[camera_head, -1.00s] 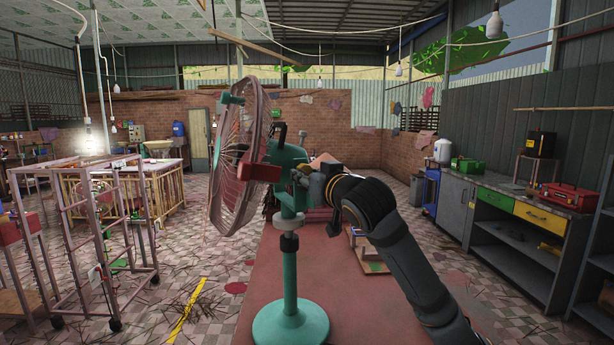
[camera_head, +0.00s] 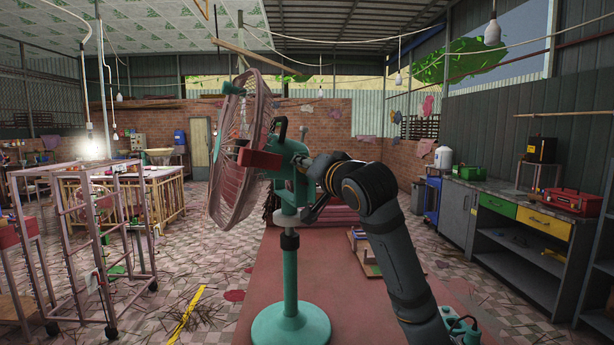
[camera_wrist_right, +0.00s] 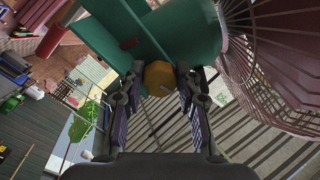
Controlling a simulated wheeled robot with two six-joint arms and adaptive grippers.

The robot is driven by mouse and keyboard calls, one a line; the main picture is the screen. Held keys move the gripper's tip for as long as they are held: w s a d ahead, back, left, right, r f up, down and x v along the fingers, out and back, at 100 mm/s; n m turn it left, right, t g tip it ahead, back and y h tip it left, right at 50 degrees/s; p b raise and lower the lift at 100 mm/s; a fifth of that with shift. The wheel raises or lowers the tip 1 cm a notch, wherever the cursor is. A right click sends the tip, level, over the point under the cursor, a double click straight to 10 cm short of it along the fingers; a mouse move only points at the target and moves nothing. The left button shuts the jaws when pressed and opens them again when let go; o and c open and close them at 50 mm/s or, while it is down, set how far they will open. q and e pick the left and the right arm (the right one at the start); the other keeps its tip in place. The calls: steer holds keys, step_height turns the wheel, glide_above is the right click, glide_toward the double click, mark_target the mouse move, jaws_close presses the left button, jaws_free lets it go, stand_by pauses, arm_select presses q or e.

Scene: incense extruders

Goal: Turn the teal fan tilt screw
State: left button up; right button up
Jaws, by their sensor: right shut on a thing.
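The teal fan (camera_head: 290,285) stands upright in front of me, with a pink wire cage (camera_head: 232,190) facing left and a red block (camera_head: 258,159) at its hub. In the right wrist view its tilt screw is a round yellow knob (camera_wrist_right: 159,77) against the teal bracket (camera_wrist_right: 185,40). My right gripper (camera_wrist_right: 160,88) is shut on this knob, with a finger on each side. In the head view my right wrist reaches the fan's neck from the right and hides the knob. My left gripper is not in view.
The fan stands on a reddish surface (camera_head: 345,310). A metal rack on wheels (camera_head: 95,240) is at left. A workbench (camera_head: 520,205) with a red toolbox (camera_head: 571,200) lines the right wall. A small teal object (camera_head: 462,328) shows at the lower right.

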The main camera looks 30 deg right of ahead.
steer(key=shift+m+b, duration=0.55)
steer(key=shift+m, duration=0.55)
steer(key=shift+r, duration=0.1)
steer(key=o, duration=1.2)
steer(key=shift+c, duration=0.2)
steer(key=s+a, duration=0.1)
steer(key=s, duration=0.6)
steer(key=shift+s, duration=0.2)
